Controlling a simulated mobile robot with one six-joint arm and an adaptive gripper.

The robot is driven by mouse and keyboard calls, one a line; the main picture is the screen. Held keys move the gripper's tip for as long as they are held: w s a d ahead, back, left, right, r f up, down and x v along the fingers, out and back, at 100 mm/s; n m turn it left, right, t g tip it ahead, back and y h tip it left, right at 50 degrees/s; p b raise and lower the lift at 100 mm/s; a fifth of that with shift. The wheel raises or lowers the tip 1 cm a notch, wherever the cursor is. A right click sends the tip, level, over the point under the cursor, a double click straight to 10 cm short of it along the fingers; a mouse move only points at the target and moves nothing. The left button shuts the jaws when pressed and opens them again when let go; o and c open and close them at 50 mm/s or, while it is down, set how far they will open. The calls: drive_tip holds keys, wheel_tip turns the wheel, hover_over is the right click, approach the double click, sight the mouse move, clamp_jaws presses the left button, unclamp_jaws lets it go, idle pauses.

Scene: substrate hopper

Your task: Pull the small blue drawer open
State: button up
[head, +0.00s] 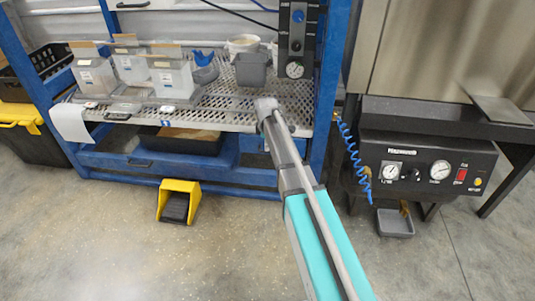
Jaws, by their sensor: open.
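A small plain blue front (251,143), which looks like the small blue drawer, sits under the perforated shelf at the right of the blue frame. It looks flush with the frame, and I see no gap around it. My arm covers its right part, and no handle shows. My arm reaches up from the bottom right, and its grey far end is in front of the shelf edge, above and right of this front. I cannot make out my gripper or its fingers; they are hidden behind the arm. A wider blue panel with a dark handle (139,163) lies lower left.
The perforated shelf (225,118) holds several white containers (131,67) and a grey bin (251,69). A yellow foot pedal (178,201) stands on the floor. A black control box (428,168) with a blue coiled hose (354,155) is on the right. The front floor is clear.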

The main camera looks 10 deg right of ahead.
drive_tip(key=shift+w+f+b, duration=0.2)
drive_tip(key=shift+f+b, duration=0.7)
drive_tip(key=shift+f, duration=0.1)
drive_tip(key=shift+w+f+b, duration=0.15)
drive_tip(key=shift+f+b, duration=0.7)
drive_tip(key=shift+f, duration=0.15)
drive_tip(key=shift+d, duration=0.1)
clamp_jaws()
